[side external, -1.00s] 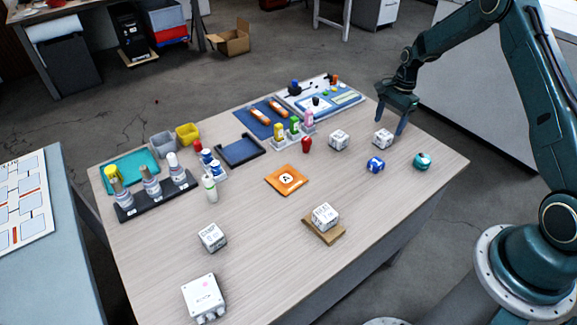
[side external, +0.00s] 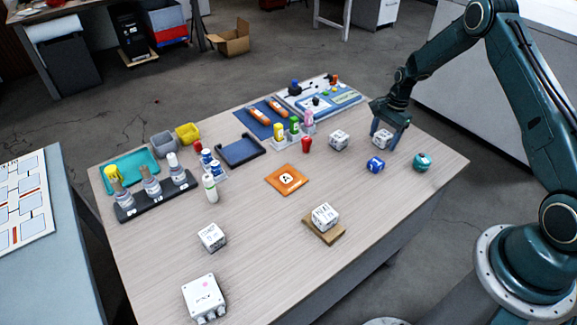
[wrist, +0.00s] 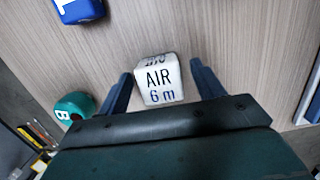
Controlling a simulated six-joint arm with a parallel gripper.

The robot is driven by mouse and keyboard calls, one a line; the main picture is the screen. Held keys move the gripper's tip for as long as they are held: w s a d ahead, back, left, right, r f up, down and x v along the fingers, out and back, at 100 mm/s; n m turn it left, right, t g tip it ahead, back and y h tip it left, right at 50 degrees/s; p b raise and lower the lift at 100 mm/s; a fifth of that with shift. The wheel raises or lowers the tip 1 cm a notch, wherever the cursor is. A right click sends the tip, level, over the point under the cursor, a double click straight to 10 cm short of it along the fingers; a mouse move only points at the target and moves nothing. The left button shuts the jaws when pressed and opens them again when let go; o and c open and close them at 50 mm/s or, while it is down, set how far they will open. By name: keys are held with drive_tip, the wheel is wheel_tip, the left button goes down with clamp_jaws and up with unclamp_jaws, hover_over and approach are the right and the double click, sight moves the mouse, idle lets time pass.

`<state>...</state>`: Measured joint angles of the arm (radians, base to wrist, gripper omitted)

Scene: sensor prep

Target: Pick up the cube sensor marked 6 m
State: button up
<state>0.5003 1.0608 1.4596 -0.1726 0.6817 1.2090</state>
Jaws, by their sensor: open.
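In the side view the same cube (side external: 382,139) stands near the table's far right edge. My gripper (side external: 389,138) is low over it, open, with one finger on each side. In the wrist view the fingers of my gripper (wrist: 160,84) show gaps beside the cube, the right one wider. Other white marked cubes are on the table: one just left (side external: 338,140), one on a wooden block (side external: 325,216), one at the front left (side external: 212,237).
A blue cube (side external: 375,165) and a teal round piece (side external: 422,161) lie close in front of my gripper. A red piece (side external: 306,145) and small bottles stand further left. The right front of the table is clear.

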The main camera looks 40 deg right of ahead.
sight(384, 134)
idle(0.4)
drive_tip(key=c, duration=1.1)
drive_tip(key=shift+r, duration=0.15)
wheel_tip(384, 134, up, 20)
drive_tip(key=shift+f, duration=0.1)
idle(0.4)
